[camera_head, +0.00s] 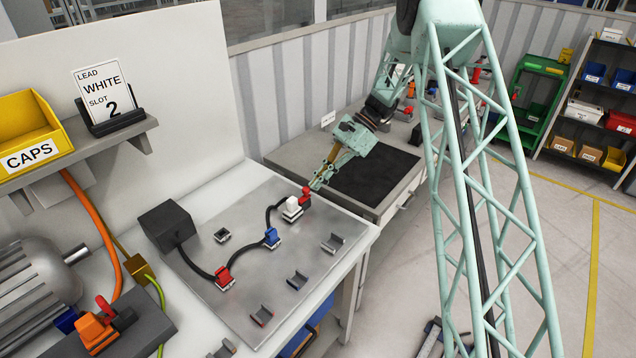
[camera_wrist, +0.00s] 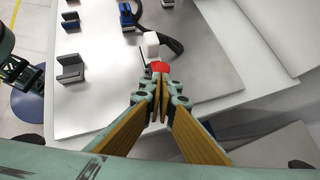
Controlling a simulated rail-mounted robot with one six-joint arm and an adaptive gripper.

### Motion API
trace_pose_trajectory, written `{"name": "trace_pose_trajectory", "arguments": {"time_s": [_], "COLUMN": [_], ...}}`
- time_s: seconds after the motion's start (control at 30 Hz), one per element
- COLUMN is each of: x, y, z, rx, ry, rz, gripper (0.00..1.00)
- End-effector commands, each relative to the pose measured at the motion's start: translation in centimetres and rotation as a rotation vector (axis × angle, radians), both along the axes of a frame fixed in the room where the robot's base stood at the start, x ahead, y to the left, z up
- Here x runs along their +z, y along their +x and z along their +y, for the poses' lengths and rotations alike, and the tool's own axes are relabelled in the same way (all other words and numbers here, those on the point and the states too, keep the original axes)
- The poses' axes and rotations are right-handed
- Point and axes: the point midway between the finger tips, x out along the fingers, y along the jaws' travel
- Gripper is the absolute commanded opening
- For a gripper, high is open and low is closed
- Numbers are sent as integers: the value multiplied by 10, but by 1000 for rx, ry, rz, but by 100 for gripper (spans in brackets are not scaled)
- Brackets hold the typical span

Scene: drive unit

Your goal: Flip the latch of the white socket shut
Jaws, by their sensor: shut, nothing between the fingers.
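The white socket (camera_head: 292,211) sits near the right edge of the metal plate, at the end of a black cable. In the wrist view its white block (camera_wrist: 151,42) is just beyond my fingertips. A red piece (camera_head: 305,194), which looks like its latch, stands beside the white block on the side of my gripper; it also shows in the wrist view (camera_wrist: 160,67). My gripper (camera_head: 316,185) is shut and empty, its tips at or very near the red piece; contact cannot be told. In the wrist view the fingertips (camera_wrist: 160,82) partly cover the red piece.
A blue connector (camera_head: 271,238) and a red connector (camera_head: 223,278) sit along the same cable, which runs to a black box (camera_head: 167,226). Several empty grey holders (camera_head: 333,243) stand on the plate. A bench with a dark mat (camera_head: 375,172) lies behind my gripper.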

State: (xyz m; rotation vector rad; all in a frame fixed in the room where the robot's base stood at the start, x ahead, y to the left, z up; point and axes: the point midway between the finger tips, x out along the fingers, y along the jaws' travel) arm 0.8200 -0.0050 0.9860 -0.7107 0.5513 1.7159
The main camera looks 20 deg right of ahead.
Motion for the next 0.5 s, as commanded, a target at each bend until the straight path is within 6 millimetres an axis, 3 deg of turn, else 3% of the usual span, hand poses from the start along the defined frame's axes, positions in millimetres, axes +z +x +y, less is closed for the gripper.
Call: {"name": "trace_pose_trajectory", "arguments": {"time_s": [0.5], "x": [-1], "y": [-11], "z": [14], "rx": [0], "ry": [0], "rz": [1], "gripper": [0]}}
